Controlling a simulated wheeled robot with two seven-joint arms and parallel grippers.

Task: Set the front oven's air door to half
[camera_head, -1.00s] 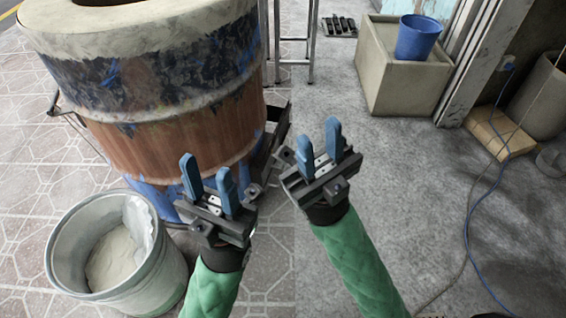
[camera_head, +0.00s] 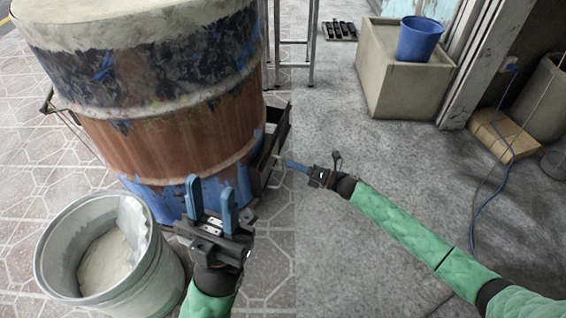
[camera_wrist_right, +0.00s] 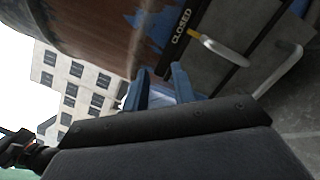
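The front oven (camera_head: 170,130) is a rust-brown and blue barrel at the left of the head view. A dark metal frame (camera_head: 283,122) projects from its lower right side. In the right wrist view, a dark strip marked CLOSED (camera_wrist_right: 180,28) is on this side, with a pale bar handle with a yellow part (camera_wrist_right: 225,50) beside it. A second grey bent handle (camera_wrist_right: 283,70) is further right. My right gripper (camera_head: 287,163) is beside the frame, pointing left at it; in the wrist view its fingers (camera_wrist_right: 160,85) are apart, with nothing clearly between them. My left gripper (camera_head: 210,192) is open and empty, in front of the barrel.
A metal bucket of pale powder (camera_head: 60,255) stands at the lower left, close to my left gripper. A concrete block (camera_head: 400,85) bearing a blue bucket (camera_head: 418,40) is at the back right. The grey floor (camera_head: 370,160) between is clear.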

